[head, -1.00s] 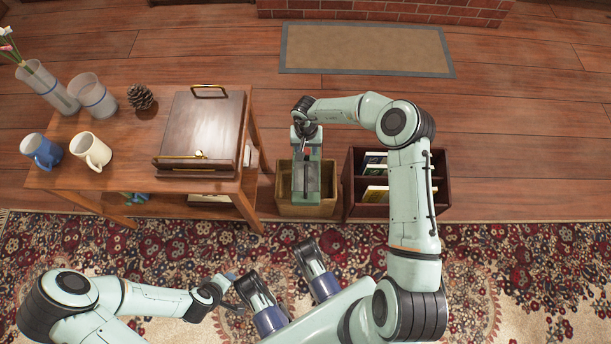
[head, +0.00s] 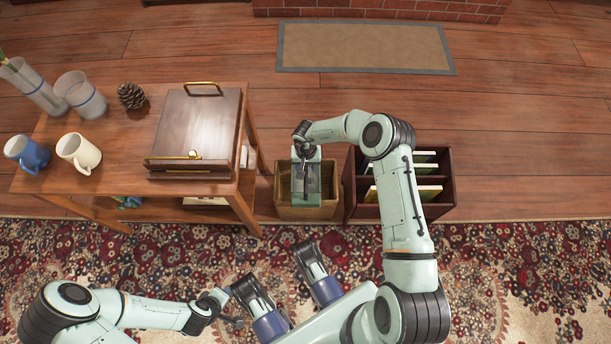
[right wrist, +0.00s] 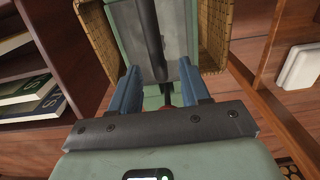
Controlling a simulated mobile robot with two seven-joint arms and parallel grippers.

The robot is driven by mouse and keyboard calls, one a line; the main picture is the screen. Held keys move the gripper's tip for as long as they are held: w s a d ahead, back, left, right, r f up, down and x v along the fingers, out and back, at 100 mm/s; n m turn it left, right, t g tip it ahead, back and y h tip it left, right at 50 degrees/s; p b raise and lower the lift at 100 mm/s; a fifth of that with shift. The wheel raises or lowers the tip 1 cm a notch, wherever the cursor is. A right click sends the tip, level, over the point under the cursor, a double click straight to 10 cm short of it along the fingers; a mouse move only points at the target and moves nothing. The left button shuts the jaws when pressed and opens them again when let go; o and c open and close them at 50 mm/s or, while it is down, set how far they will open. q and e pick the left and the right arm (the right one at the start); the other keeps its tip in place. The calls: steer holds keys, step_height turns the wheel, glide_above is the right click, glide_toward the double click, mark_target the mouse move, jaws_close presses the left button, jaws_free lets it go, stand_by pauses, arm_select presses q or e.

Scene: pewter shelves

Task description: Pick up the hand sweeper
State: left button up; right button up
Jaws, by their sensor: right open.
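The hand sweeper, pale grey-green with a dark handle, stands in a wicker basket (head: 287,211) on the floor; its handle (right wrist: 150,40) and pale body (right wrist: 178,27) show in the right wrist view. My right gripper (head: 306,172) is over the basket, pointing down. In the right wrist view its two blue fingers (right wrist: 160,80) are apart, with the dark handle running between them; contact cannot be told. A small red part shows at the handle's near end. My left arm's end (head: 213,305) is low over the rug, and its jaws are not clear.
A dark divider box (head: 443,200) with books stands right of the basket. A wooden table (head: 120,130) with a wooden box (head: 205,130), mugs, vases and a pinecone (head: 131,96) is on the left. Open floor lies behind the basket.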

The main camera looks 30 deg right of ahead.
jaws_close()
stand_by(1.4)
